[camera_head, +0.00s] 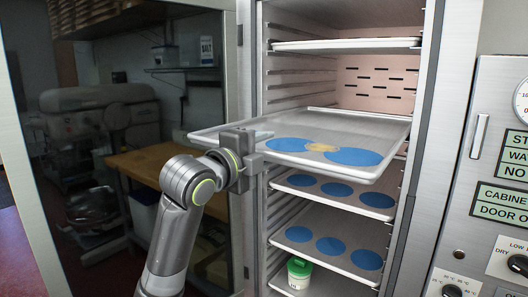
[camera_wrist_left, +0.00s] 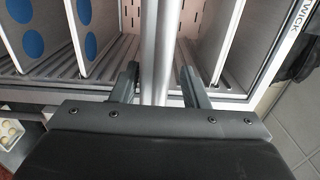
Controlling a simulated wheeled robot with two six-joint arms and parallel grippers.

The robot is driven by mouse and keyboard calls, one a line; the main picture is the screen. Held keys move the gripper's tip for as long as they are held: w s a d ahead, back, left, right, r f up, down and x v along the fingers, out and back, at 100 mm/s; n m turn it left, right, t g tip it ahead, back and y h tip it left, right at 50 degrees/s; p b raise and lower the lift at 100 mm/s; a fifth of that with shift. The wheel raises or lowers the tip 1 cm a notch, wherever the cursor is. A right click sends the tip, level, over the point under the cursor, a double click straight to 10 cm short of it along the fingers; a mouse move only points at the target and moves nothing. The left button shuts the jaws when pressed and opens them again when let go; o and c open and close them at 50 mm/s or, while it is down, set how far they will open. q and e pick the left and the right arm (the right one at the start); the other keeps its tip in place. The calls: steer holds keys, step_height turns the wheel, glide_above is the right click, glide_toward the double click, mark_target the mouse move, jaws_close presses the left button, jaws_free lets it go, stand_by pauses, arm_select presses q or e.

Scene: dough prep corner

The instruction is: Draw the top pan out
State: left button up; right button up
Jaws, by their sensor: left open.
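A grey pan (camera_head: 395,135) with blue discs (camera_head: 352,157) and a small yellow-tan patch juts out of the open cabinet, level with the upper middle. Another pan (camera_head: 345,45) sits higher, near the top, seen almost edge-on. My left gripper (camera_head: 250,150) is at the front edge of the jutting pan. In the left wrist view, its two fingers (camera_wrist_left: 159,72) stand apart, one on each side of the pan's edge (camera_wrist_left: 160,40), with gaps visible. The fingertips are partly hidden in the head view. My right gripper is in neither view.
Lower pans with blue discs (camera_head: 320,188) (camera_head: 333,246) sit on rails below, and a green-lidded tub (camera_head: 299,273) stands at the bottom. The cabinet wall and control panel (camera_head: 500,200) are at right. A glass door (camera_head: 120,60) is at left.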

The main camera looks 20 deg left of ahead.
arm_select(q)
steer(key=shift+f, duration=0.15)
steer(key=shift+s+a, duration=0.1)
steer(key=shift+s, duration=0.1)
steer(key=b+v, duration=0.6)
steer(key=v, duration=1.1)
steer(key=shift+r, duration=0.25)
